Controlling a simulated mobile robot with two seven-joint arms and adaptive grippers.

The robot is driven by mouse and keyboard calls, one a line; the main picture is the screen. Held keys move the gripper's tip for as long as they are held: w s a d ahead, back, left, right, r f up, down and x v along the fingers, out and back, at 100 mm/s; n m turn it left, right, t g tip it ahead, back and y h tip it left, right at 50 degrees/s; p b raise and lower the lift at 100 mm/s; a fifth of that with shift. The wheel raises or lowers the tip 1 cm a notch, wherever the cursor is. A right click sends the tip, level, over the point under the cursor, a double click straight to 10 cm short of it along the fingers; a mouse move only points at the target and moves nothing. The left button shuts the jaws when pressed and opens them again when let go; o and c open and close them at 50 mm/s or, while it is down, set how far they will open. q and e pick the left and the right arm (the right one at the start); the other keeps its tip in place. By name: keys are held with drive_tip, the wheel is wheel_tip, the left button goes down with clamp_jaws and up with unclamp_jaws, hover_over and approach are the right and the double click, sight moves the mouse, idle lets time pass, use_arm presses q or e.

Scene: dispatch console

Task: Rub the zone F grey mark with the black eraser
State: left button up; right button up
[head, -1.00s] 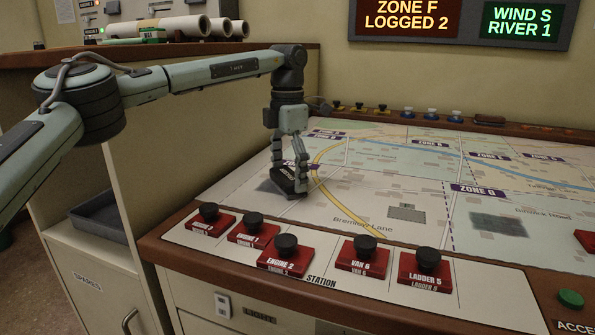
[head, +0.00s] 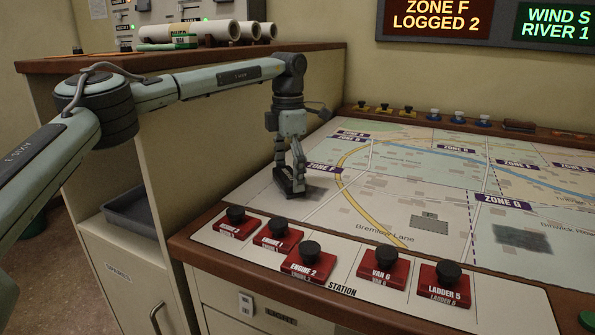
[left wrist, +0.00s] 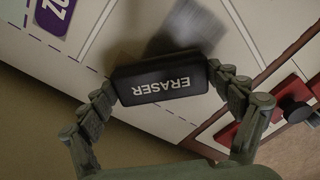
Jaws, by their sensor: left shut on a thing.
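The black eraser (left wrist: 160,82), lettered "ERASER", is held between the fingers of my left gripper (left wrist: 165,90). In the head view my left gripper (head: 290,180) points down over zone F at the map's near left, and the eraser (head: 287,184) is at or very close to the map surface. I cannot tell whether it touches. A grey smudge (left wrist: 190,28) shows beside the eraser in the left wrist view, partly hidden by it. The zone F label (head: 323,168) is just right of the gripper. My right gripper is not in view.
Several red blocks with black knobs, such as Engine 2 (head: 308,262), stand on the white station strip (head: 341,290) in front. Another grey mark (head: 522,239) lies in zone G. A wooden rim (head: 360,306) edges the console. A tall cabinet (head: 200,140) stands at left.

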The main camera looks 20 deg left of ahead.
sight(326, 197)
use_arm(q)
drive_tip(key=shift+a, duration=0.7)
drive_tip(key=shift+s+d+f, duration=0.1)
drive_tip(key=shift+s+d, duration=0.05)
drive_tip(key=shift+d, duration=2.55)
drive_tip(key=shift+s+d, duration=0.1)
drive_tip(key=shift+d, duration=2.55)
drive_tip(key=shift+s, duration=0.1)
drive_tip(key=shift+s+a, duration=0.1)
drive_tip(key=shift+w+a, duration=0.2)
drive_tip(key=shift+a, duration=5.05)
drive_tip(key=shift+s+d, duration=0.1)
drive_tip(key=shift+d, duration=3.5)
drive_tip(key=shift+s+d, duration=0.1)
drive_tip(key=shift+d, duration=1.55)
drive_tip(key=shift+f, duration=0.1)
